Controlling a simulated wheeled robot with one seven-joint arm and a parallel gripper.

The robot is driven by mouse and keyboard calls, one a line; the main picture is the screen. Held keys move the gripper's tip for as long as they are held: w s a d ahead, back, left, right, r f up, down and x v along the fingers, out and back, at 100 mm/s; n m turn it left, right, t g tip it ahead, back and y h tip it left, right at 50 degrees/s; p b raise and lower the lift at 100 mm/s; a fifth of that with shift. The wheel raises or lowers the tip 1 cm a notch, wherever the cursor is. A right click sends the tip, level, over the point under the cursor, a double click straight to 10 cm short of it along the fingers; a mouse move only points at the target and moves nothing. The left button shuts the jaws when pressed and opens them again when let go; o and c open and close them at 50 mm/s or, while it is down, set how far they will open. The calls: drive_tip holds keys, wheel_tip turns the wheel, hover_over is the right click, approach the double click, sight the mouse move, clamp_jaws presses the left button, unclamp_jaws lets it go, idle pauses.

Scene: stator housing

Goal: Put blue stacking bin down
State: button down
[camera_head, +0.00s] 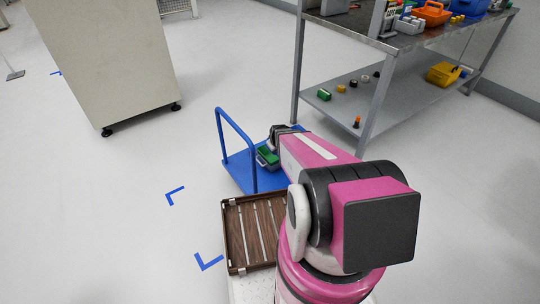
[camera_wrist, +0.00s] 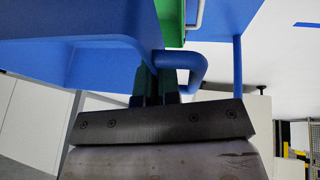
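The blue stacking bin (camera_wrist: 75,40) fills the upper left of the wrist view, close to the camera. My gripper (camera_wrist: 157,72) is at its edge, with the two fingers close together and apparently shut on the bin's wall; the fingertips are partly hidden. In the head view my gripper (camera_head: 276,133) is over the blue cart (camera_head: 240,172), largely hidden by my arm. The held bin cannot be made out clearly there against the blue cart. A green bin (camera_head: 267,155) is on the cart beside my gripper; green also shows past the fingers in the wrist view (camera_wrist: 170,22).
The cart's bent tube handle (camera_head: 233,130) stands on its left. A metal workbench (camera_head: 400,45) with bins on top and small parts below is at the right. A beige cabinet (camera_head: 105,60) stands at the left. A brown slatted tray (camera_head: 228,235) is in front.

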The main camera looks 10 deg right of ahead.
drive_tip(key=w+a+f, duration=0.1)
drive_tip(key=w+f, duration=0.1)
drive_tip(key=w, duration=0.1)
drive_tip(key=w+a+f, duration=0.2)
drive_tip(key=w, duration=0.1)
drive_tip(key=w+a+f, duration=0.1)
drive_tip(key=w+f, duration=0.1)
drive_tip(key=w, duration=0.1)
drive_tip(key=shift+a, duration=0.3)
drive_tip(key=shift+f, duration=2.4)
drive_tip(key=c, duration=1.3)
unclamp_jaws()
drive_tip(key=shift+c, duration=0.2)
drive_tip(key=shift+r, duration=0.5)
drive_tip(key=s+r+m+g, duration=0.5)
drive_tip(key=s+r, duration=1.8)
drive_tip(key=r, duration=0.4)
drive_tip(key=shift+s+r, duration=0.15)
drive_tip(key=shift+r, duration=0.1)
